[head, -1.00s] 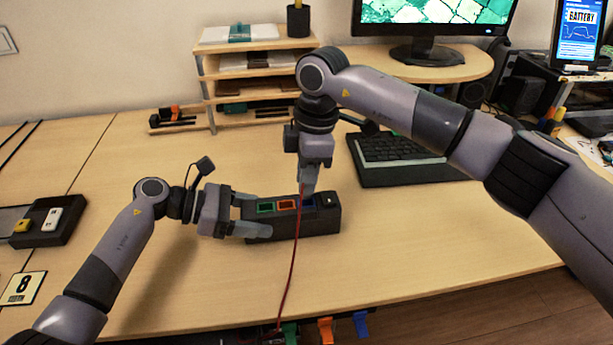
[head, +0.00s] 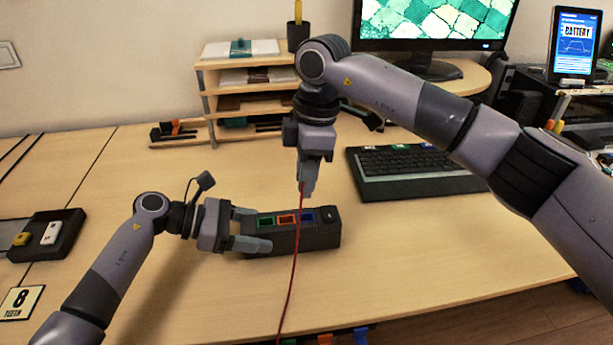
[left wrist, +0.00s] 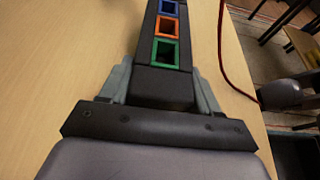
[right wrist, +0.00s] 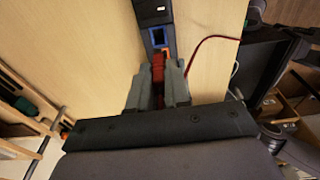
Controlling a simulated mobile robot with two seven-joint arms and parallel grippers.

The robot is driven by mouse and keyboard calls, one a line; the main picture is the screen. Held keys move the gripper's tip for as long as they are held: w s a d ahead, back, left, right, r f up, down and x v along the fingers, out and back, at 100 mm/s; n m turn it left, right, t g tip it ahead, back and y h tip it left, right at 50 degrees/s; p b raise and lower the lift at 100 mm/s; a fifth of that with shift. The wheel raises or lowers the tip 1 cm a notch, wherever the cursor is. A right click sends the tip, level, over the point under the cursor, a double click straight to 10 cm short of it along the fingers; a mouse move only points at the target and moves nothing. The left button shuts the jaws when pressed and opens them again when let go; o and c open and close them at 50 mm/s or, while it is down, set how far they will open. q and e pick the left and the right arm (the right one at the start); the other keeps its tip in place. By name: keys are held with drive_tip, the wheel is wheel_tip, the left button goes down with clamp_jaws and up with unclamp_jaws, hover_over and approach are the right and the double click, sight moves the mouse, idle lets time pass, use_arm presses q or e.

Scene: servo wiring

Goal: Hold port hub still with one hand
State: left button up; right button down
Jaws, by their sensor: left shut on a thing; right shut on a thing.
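The port hub (head: 322,238) is a long black box lying on the table, with green, orange-red and blue framed ports on top. My left gripper (head: 258,229) is shut on its left end, one finger on each long side; the left wrist view shows the hub (left wrist: 160,85) between both fingers. My right gripper (head: 306,192) points down just above the blue port end. It is shut on a red plug (right wrist: 158,70) whose red cable (head: 293,275) hangs down in front of the hub. The plug's tip is hard to see in the head view.
A black keyboard (head: 410,172) lies right of the hub. A wooden shelf unit (head: 205,85) stands behind, with a monitor (head: 430,22) to its right. The table front is mostly clear.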

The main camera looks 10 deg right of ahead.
use_arm(q)
drive_tip(key=o, duration=1.2)
drive_tip(key=shift+o, duration=0.2)
